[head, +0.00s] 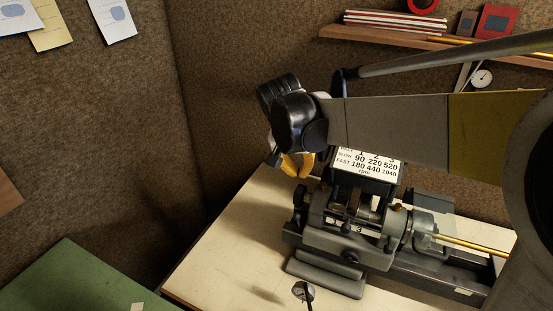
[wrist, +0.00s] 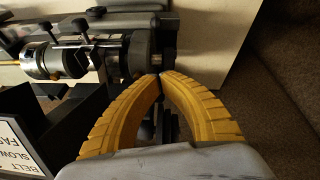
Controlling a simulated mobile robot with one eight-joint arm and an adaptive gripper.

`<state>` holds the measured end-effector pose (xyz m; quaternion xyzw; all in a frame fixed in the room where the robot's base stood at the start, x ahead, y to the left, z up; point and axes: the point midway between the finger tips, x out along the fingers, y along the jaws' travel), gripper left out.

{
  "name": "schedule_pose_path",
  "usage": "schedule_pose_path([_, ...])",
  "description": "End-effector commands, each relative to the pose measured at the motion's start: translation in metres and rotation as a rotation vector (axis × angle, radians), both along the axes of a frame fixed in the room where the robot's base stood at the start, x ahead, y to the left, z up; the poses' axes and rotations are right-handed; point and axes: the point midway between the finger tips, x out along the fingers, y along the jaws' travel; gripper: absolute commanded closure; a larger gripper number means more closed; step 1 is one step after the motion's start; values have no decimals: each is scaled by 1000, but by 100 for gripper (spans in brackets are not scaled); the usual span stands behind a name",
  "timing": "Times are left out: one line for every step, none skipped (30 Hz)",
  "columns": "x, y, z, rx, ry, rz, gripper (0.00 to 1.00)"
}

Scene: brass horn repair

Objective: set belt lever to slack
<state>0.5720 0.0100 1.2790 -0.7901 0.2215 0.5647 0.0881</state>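The grey bench lathe (head: 345,235) stands on a pale bench top, with a speed label (head: 370,160) above its headstock. In the wrist view, the lathe's headstock (wrist: 105,60) lies beyond and left of the fingers, with a black-knobbed lever (wrist: 80,27) and another dark knob (wrist: 97,12) on it. I cannot tell which lever is the belt lever. My gripper (head: 297,166) hangs just left of the label, near the headstock's left end. Its yellow fingertips (wrist: 161,76) meet or nearly meet, with nothing seen held. Dark parts show behind the fingers, partly hidden.
A label box (wrist: 25,145) stands close to the fingers in the wrist view. A brass rod (head: 465,244) extends right from the lathe. A shelf (head: 385,35) hangs on the back wall. The bench's left part is clear.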

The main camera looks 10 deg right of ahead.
Motion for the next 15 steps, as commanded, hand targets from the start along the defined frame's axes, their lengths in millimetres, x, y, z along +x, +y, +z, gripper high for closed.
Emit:
schedule_pose_path([0,0,0,0,1,0,100])
schedule_pose_path([0,0,0,-1,1,-2,100])
schedule_pose_path([0,0,0,-1,1,-2,100])
schedule_pose_path([0,0,0,-1,1,-2,100])
schedule_pose_path([0,0,0,0,1,-1,100])
schedule_pose_path([0,0,0,0,1,0,100])
schedule_pose_path([0,0,0,0,1,0,100])
schedule_pose_path([0,0,0,0,1,0,100])
schedule_pose_path([0,0,0,0,1,0,100])
schedule_pose_path([0,0,0,0,1,0,100])
schedule_pose_path([0,0,-1,0,1,0,100])
schedule_pose_path([1,0,-2,0,1,-1,100])
schedule_pose_path([1,-1,-4,0,1,-1,100])
schedule_pose_path([2,-1,-6,0,1,-1,100])
schedule_pose_path([3,-3,-10,0,1,-1,100])
